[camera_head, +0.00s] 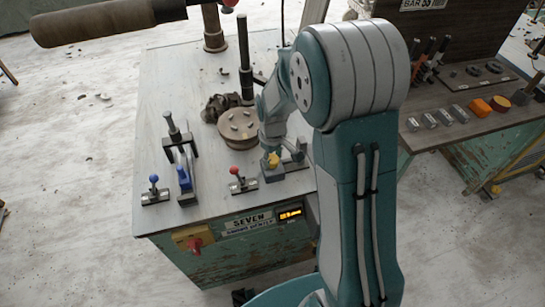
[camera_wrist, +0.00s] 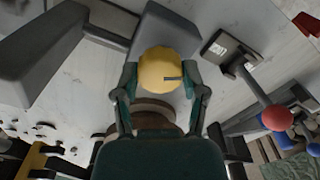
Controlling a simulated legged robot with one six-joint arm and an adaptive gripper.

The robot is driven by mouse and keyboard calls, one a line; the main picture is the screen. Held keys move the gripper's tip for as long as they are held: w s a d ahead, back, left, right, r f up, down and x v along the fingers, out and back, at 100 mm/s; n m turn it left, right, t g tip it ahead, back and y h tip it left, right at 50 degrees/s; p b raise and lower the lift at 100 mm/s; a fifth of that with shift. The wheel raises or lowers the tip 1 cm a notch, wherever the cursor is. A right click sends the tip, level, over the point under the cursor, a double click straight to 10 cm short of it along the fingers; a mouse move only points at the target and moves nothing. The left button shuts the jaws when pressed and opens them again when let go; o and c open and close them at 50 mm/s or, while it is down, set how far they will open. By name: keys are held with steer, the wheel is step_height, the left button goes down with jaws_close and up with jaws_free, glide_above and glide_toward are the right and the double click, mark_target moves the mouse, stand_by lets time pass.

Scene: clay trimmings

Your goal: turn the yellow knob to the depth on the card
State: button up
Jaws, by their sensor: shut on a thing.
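The yellow knob (camera_head: 273,160) sits on top of a small blue-grey block (camera_head: 274,175) near the front of the table. In the wrist view the knob (camera_wrist: 162,70) is round, with a dark line running from near its middle to the right. My gripper (camera_wrist: 161,78) has one finger on each side of the knob and is shut on it. In the head view my gripper (camera_head: 271,149) comes down onto the knob from above and partly hides it. A sign reading "BAR 55" (camera_head: 423,4) stands on the right-hand bench; I cannot tell whether it is the card.
A red-ball lever (camera_head: 235,172) stands just left of the block, and a blue-ball lever (camera_head: 154,179) farther left. A "SEVEN" plate (camera_head: 250,219) and a lit amber display (camera_head: 290,214) are on the table's front.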

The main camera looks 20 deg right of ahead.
steer(key=shift+w, duration=0.1)
steer(key=m, duration=0.4)
steer(key=shift+m, duration=0.3)
steer(key=shift+w+r+m, duration=0.1)
steer(key=shift+m, duration=2.5)
steer(key=o, duration=1.1)
steer(key=shift+o, duration=0.2)
